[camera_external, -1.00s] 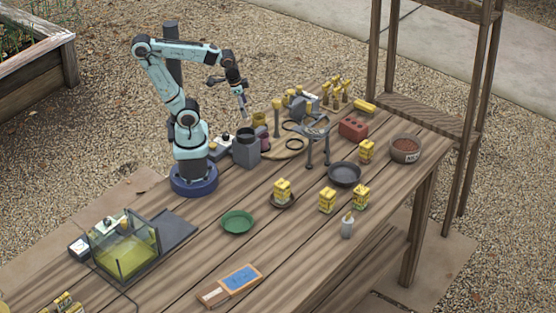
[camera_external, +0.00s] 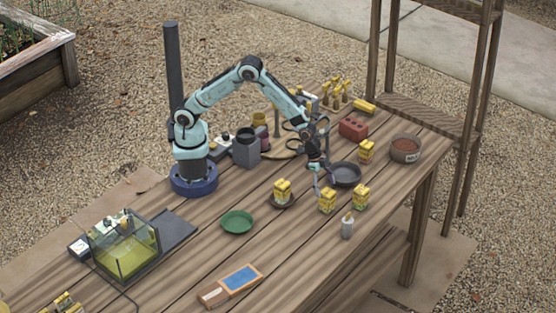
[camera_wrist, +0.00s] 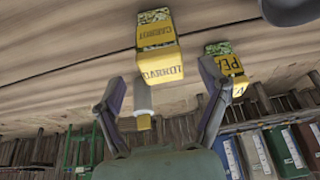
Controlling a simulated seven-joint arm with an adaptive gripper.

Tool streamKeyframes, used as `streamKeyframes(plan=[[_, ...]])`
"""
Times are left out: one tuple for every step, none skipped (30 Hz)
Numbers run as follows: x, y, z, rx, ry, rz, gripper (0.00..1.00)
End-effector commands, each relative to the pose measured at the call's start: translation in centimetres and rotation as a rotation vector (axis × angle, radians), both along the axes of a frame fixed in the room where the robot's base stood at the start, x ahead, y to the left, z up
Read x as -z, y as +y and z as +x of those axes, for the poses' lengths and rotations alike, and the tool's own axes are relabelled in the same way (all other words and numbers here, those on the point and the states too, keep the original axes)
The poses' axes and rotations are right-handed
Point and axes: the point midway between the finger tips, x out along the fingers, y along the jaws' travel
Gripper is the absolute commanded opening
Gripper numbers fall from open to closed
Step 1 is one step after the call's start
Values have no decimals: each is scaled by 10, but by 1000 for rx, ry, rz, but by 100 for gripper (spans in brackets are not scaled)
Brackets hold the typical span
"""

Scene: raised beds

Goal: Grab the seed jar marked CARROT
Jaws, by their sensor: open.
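The CARROT seed jar is a yellow-labelled jar with speckled contents. In the wrist view the jar (camera_wrist: 160,58) is central, its CARROT label showing, between and above the two fingertips. In the external view the CARROT jar (camera_external: 327,202) appears to be the left one of a front pair, just below my gripper. My gripper (camera_external: 318,183) is open and empty, with its fingers spread on either side in the wrist view (camera_wrist: 160,92). The jar looks apart from the fingers. A similar jar (camera_wrist: 225,65), its label starting PE, stands right of it, close to the right finger.
A grey bottle (camera_external: 347,227) stands in front of the pair; it also shows below the CARROT jar in the wrist view (camera_wrist: 144,100). A dark pan (camera_external: 344,175) lies behind. Other yellow jars stand left (camera_external: 283,188) and behind (camera_external: 366,150).

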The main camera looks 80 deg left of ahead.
Motion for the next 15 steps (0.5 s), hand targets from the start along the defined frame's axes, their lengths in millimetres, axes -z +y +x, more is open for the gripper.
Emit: streamKeyframes(plan=[[8,-1,2,-1,2,2,75],[13,-3,3,-1,2,2,75],[19,-4,5,-2,3,2,75],[24,-5,6,-2,3,2,75],[28,-7,8,-2,3,2,75],[34,-8,9,-3,2,1,75],[38,-9,11,-3,2,1,75],[41,-11,12,-3,2,1,75],[45,-12,13,-3,2,2,75],[47,-12,14,-3,2,1,75],[49,-13,15,-3,1,1,75],[51,-14,15,-3,1,1,75],[52,-14,16,-3,1,1,75],[53,-14,16,-4,0,1,75],[53,-14,16,-4,0,1,75]])
